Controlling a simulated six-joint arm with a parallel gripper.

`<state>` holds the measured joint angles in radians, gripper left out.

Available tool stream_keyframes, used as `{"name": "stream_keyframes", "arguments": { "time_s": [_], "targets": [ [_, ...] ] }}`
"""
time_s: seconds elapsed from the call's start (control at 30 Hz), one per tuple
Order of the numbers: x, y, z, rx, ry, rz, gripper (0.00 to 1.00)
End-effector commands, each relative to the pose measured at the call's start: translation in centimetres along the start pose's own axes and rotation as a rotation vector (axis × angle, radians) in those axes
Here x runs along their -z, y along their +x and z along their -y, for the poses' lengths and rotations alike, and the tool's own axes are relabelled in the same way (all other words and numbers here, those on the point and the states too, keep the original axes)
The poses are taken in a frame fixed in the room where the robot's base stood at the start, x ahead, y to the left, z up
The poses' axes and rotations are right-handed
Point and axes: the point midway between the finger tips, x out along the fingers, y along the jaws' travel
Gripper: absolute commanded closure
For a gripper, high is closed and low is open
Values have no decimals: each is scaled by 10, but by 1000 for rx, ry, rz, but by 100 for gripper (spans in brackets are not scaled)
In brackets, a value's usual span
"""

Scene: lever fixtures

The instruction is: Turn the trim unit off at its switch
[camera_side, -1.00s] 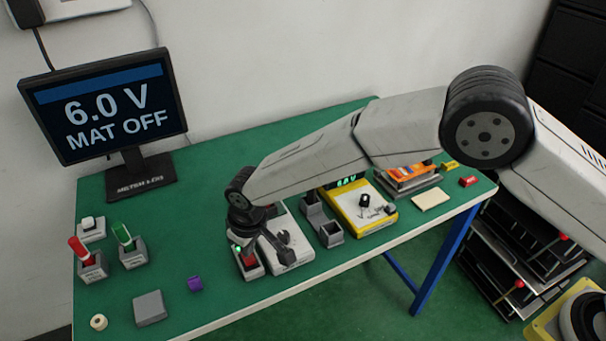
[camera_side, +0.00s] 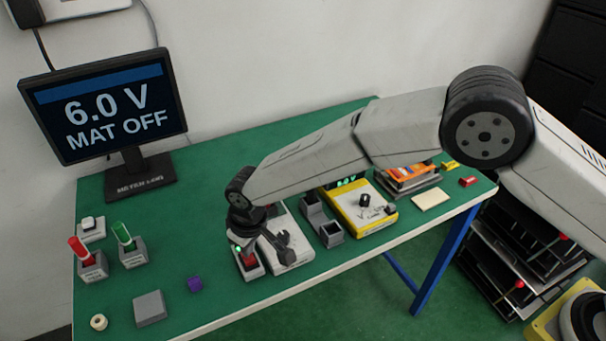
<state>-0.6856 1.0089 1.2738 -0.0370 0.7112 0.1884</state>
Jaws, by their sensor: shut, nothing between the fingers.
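My gripper (camera_side: 249,245) points down at the table's front middle, with its fingers partly hidden by its own dark body. It is shut and empty. Directly under and beside it is a small grey box with a red switch (camera_side: 250,262) and a lit green lamp (camera_side: 238,248). The gripper covers part of this box, and I cannot tell whether it touches the switch. A pale unit (camera_side: 292,256) stands just right of it, with a dark shape across its top. Labels are too small to read, so I cannot tell which box is the trim unit.
The monitor (camera_side: 112,108) reads 6.0 V, MAT OFF. Red (camera_side: 79,249) and green (camera_side: 124,236) levers stand left. A purple piece (camera_side: 195,283) and a grey block (camera_side: 149,308) lie in front. A yellow meter (camera_side: 360,215) and an empty grey holder (camera_side: 328,229) stand right.

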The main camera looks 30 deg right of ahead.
Motion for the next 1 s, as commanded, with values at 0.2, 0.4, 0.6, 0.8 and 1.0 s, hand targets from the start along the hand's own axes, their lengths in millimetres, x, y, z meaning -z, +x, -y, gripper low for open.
{"name": "stream_keyframes", "arguments": {
  "time_s": [0.2, 0.4, 0.6, 0.8, 1.0],
  "targets": [
    [0, 0, 0, 0, 0, 0, 100],
    [0, 1, 0, 0, 0, 0, 100],
    [0, 3, 0, 0, 0, 0, 100],
    [-1, 5, 0, 0, 0, 0, 100],
    [-1, 7, 0, 0, 0, 0, 100]
  ]
}}
